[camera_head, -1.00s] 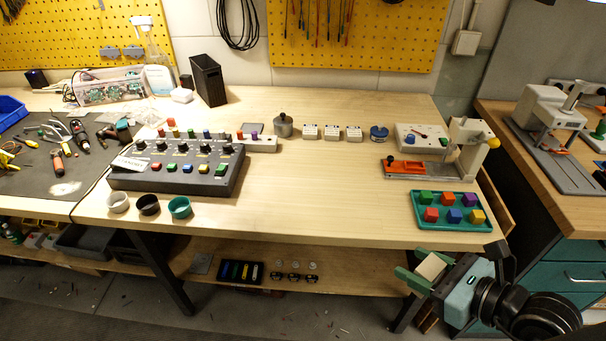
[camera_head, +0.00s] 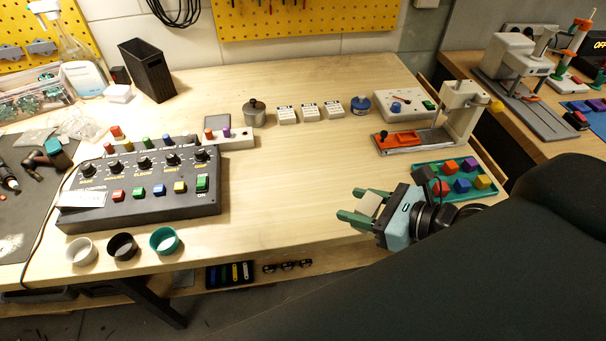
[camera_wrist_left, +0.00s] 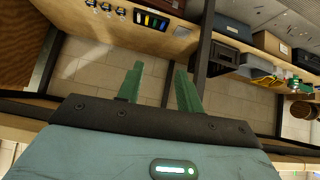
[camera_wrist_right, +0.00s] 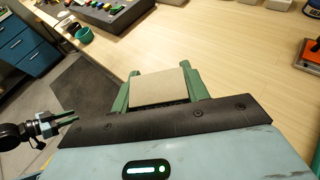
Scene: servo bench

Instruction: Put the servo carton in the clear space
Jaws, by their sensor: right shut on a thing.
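My right gripper (camera_head: 362,207) is shut on a small beige servo carton (camera_head: 369,203), over the bench near its front right edge. In the right wrist view the carton (camera_wrist_right: 160,87) sits between the green fingers and shows a plain face. Three small white cartons with dark labels stand in a row at the back of the bench; the middle one (camera_head: 309,111) is between the others. Clear bench top (camera_head: 290,185) lies in front of them. My left gripper (camera_wrist_left: 160,90) is open and empty in the left wrist view, over the floor and lower shelf; the head view does not show it.
A control box (camera_head: 140,190) with knobs and three cups stand at the left. A grey pot (camera_head: 254,113) and a blue-lidded tin (camera_head: 360,103) flank the carton row. A green tray (camera_head: 485,190) of coloured blocks and an orange-based fixture (camera_head: 403,139) are at the right.

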